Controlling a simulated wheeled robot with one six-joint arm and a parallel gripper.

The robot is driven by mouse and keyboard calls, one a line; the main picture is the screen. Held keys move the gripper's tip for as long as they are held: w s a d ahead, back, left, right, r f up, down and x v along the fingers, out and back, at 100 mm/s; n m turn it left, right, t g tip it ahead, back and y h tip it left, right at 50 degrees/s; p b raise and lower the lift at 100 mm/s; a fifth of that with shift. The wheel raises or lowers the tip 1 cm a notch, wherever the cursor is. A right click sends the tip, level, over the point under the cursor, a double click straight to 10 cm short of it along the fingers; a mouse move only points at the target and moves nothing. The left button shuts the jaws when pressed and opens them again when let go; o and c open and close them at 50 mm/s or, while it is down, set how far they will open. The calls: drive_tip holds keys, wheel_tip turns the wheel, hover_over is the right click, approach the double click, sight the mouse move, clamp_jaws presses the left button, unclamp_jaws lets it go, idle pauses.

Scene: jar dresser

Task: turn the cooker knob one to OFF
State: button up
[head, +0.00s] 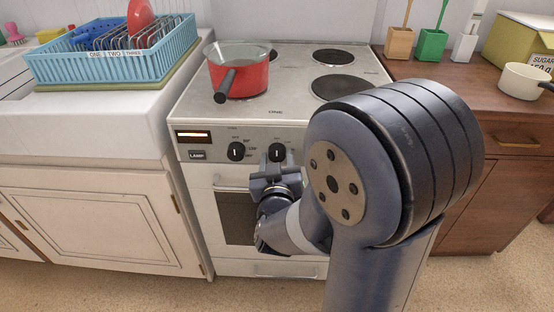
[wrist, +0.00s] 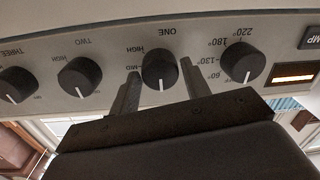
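Knob one (wrist: 160,69) is a dark round knob under the label ONE on the cooker's front panel. In the wrist view, which is upside down, its white pointer mark points down the picture. Its OFF mark is not visible. In the head view knob one (head: 277,152) shows just above my gripper (head: 276,168). In the wrist view the two fingers of my gripper (wrist: 160,74) stand apart, one on each side of knob one, with a narrow gap on either side. My gripper is open and holds nothing.
The oven temperature knob (wrist: 243,62) is close on one side, knob two (wrist: 79,77) and knob three (wrist: 16,84) on the other. A red pot (head: 243,72) stands on the cooktop. A blue dish rack (head: 112,58) is left, a wooden counter (head: 490,97) right.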

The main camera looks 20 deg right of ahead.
drive_tip(key=o, duration=0.3)
drive_tip(key=p+v, duration=0.1)
drive_tip(key=v, duration=0.9)
drive_tip(key=shift+s, duration=0.4)
drive_tip(key=b+x, duration=0.1)
drive_tip(key=x, duration=1)
drive_tip(key=shift+a, duration=0.15)
drive_tip(key=shift+s, duration=0.1)
idle(0.4)
